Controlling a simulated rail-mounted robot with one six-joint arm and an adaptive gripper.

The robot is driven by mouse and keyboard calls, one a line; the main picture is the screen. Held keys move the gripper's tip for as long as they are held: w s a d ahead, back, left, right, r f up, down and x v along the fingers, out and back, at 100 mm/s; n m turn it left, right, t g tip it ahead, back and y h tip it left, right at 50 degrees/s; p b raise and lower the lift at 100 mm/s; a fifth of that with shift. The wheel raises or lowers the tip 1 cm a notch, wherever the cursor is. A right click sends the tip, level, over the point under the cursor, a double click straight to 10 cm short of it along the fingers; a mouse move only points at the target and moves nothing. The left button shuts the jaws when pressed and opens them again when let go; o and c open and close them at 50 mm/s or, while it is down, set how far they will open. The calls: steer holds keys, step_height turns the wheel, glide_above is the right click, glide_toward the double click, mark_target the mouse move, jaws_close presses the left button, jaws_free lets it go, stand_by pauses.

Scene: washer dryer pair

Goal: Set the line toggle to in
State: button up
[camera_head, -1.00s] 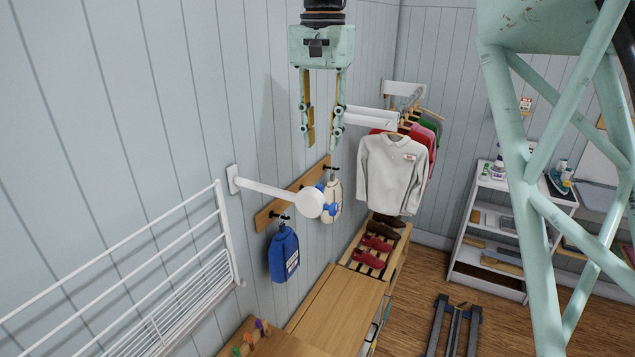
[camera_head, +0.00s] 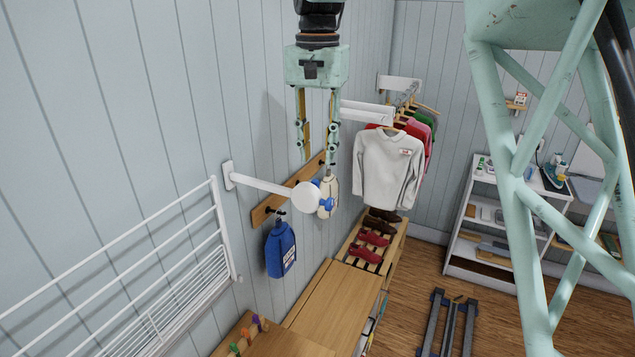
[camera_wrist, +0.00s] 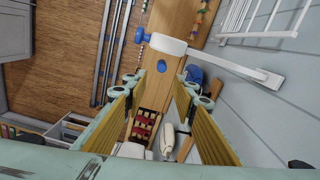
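No part is readably marked as the line toggle. A white arm (camera_head: 262,186) reaches out from the wall to a round white end (camera_head: 306,195) with a blue knob (camera_head: 326,204) on it. In the wrist view the white end (camera_wrist: 168,45) and the blue knob (camera_wrist: 141,35) lie just beyond my fingertips. My gripper (camera_head: 315,163) points down above the white end, open and empty. Its fingers also show in the wrist view (camera_wrist: 161,84), apart, with nothing between them. I see no contact with the knob. Which setting it is in cannot be told.
A wooden peg rail holds a blue bottle (camera_head: 281,249) and a cream bottle (camera_head: 329,190) close by. A white drying rack (camera_head: 150,285) is at left. Shirts (camera_head: 386,170) hang behind.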

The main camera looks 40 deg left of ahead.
mark_target(317, 182)
steer(key=shift+f, duration=4.4)
jaws_close()
